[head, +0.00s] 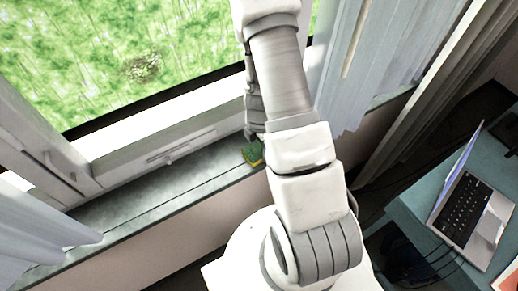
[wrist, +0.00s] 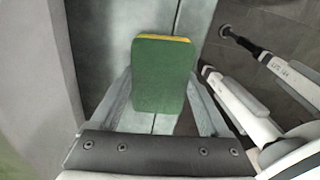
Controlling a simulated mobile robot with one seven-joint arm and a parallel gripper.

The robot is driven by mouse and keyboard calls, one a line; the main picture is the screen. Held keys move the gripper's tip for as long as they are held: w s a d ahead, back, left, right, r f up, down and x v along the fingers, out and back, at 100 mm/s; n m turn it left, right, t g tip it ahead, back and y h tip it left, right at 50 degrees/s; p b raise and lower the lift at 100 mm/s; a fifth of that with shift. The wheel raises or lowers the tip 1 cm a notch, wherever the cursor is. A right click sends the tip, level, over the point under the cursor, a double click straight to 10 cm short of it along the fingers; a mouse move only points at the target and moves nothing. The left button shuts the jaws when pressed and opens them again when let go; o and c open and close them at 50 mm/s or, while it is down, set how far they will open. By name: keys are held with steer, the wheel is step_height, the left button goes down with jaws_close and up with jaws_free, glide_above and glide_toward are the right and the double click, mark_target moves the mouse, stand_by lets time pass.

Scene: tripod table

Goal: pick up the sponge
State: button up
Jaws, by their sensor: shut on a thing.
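The sponge (wrist: 163,72) is green with a thin yellow layer along its far edge in the wrist view. It sits between the two fingers of my gripper (wrist: 161,98), which is shut on it. In the head view the sponge (head: 252,155) shows as a small green and yellow block at the window sill, just left of my arm. My gripper (head: 255,137) is right above it there, partly hidden by my arm. I cannot tell whether the sponge touches the sill or is a little above it.
The grey window sill (head: 150,195) runs along the window and is bare to the left of the sponge. The window frame (head: 170,150) rises behind it. Curtains hang at the left (head: 35,225) and right (head: 345,75). A laptop (head: 468,205) stands on a teal table (head: 420,195) at the right.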

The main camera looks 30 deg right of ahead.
mark_target(259, 148)
steer(key=shift+r, duration=0.1)
steer(key=shift+r, duration=0.8)
step_height(259, 148, up, 2)
steer(key=shift+r, duration=0.25)
steer(key=s+d+r+b, duration=0.1)
steer(key=s+d+r, duration=0.5)
steer(key=s+d, duration=0.1)
steer(key=shift+s+d+r+b, duration=0.35)
steer(key=shift+s+d+b, duration=0.05)
steer(key=shift+d, duration=0.45)
steer(key=o, duration=0.8)
steer(key=c, duration=0.7)
steer(key=shift+w, duration=0.1)
steer(key=shift+w, duration=0.1)
